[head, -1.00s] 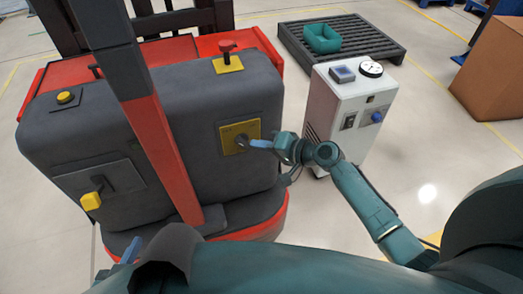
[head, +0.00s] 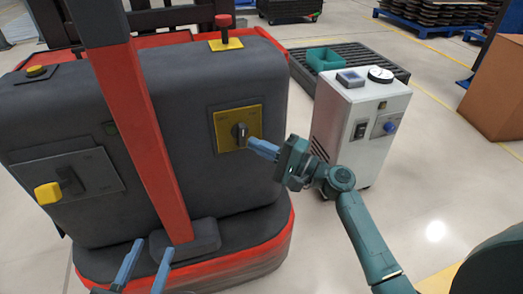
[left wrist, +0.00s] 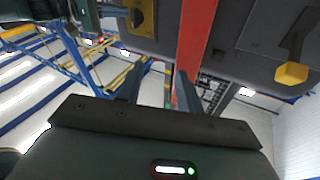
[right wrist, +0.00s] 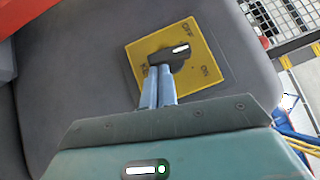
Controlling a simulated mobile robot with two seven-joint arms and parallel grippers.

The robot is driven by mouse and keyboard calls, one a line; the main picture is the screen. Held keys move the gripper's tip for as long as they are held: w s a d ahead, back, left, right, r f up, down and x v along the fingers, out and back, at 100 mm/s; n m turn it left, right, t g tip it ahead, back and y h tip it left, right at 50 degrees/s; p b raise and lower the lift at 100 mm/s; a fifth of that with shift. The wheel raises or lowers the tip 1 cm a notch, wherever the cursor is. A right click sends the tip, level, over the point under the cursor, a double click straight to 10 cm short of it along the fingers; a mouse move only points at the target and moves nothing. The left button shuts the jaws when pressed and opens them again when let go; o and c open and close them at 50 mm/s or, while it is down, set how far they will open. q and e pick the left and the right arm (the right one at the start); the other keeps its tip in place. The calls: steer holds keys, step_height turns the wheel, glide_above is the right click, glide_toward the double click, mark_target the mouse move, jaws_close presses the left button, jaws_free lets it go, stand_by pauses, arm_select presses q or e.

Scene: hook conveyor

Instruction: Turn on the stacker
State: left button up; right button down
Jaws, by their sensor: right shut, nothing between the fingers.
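The stacker (head: 150,110) is a dark grey machine with red trim, filling the left of the head view. A yellow plate (head: 257,120) on its face carries a dark rotary knob (head: 240,133). In the right wrist view the plate (right wrist: 205,85) has an OFF and an ON label, and the knob (right wrist: 170,58) has a white mark; I cannot tell its exact setting. My right gripper (head: 249,143) is shut and empty, its blue fingertips (right wrist: 160,70) at the knob's edge, seemingly touching it. My left gripper (head: 148,245) is open and empty, low in front of the stacker.
A red mushroom button (head: 223,21) and a yellow button (head: 36,71) sit on the stacker's top. A yellow-handled lever (head: 48,193) is at its left. A white cabinet (head: 335,125) stands right of it, before a dark pallet (head: 375,60) with a teal bin (head: 325,58).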

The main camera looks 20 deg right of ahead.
arm_select(q)
steer(key=b, duration=0.2)
steer(key=n+h+b, duration=0.1)
steer(key=b, duration=0.1)
steer(key=shift+w+d, duration=0.2)
steer(key=shift+d, duration=0.1)
arm_select(e)
steer(key=s+d+f+m+t+y, duration=0.1)
steer(key=s+d+f+m+t, duration=0.1)
steer(key=s+d+f, duration=0.3)
steer(key=s+d+m, duration=0.1)
steer(key=s+d, duration=0.1)
steer(key=s, duration=0.2)
steer(key=shift+d+f, duration=0.2)
arm_select(q)
steer(key=shift+t, duration=0.3)
